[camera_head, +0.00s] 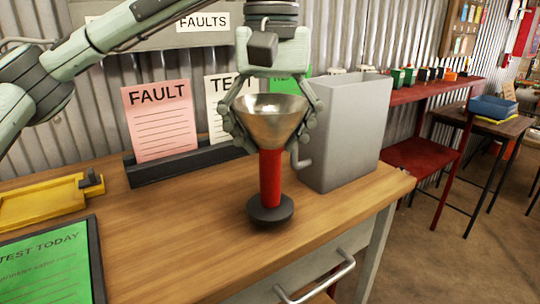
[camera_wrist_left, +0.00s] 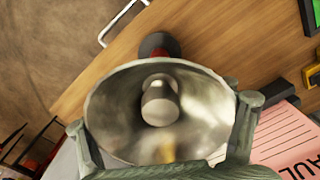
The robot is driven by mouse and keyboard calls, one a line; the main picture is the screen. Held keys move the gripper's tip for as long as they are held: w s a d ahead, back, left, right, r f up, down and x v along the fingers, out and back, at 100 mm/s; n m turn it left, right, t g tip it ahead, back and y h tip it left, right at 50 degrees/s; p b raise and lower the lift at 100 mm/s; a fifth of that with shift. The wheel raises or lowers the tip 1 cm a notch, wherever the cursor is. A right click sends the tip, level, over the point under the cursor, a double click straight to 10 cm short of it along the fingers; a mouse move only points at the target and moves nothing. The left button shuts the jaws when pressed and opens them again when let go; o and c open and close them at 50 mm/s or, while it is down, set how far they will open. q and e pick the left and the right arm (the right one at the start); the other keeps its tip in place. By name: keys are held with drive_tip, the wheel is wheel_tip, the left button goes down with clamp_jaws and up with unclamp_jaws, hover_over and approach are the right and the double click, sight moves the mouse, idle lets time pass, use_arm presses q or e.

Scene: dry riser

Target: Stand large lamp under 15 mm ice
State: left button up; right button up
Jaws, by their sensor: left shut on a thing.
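The large lamp (camera_head: 270,178) has a wide metallic cone-shaped head, a red stem and a dark round base. It is upright over the wooden bench near its front edge; I cannot tell whether the base touches the wood. My left gripper (camera_head: 270,132) comes down from above and is shut on the lamp's head, one finger on each side. In the left wrist view the lamp's bright bowl (camera_wrist_left: 108,108) opens toward the camera, with a bulb in its middle. No label reading 15 mm ice can be made out. My right gripper is not in view.
The wooden bench (camera_head: 180,225) holds a grey box (camera_head: 345,135) close right of the lamp. A dark rack (camera_head: 185,165) with FAULT (camera_head: 160,120) and TEST cards stands behind. A yellow tray (camera_head: 45,203) and green TEST TODAY sheet (camera_head: 45,270) lie left. Wood between is clear.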

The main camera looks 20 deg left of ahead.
use_arm(q)
drive_tip(key=shift+f, duration=0.75)
drive_tip(key=shift+f, duration=0.15)
drive_tip(key=o, duration=1.9)
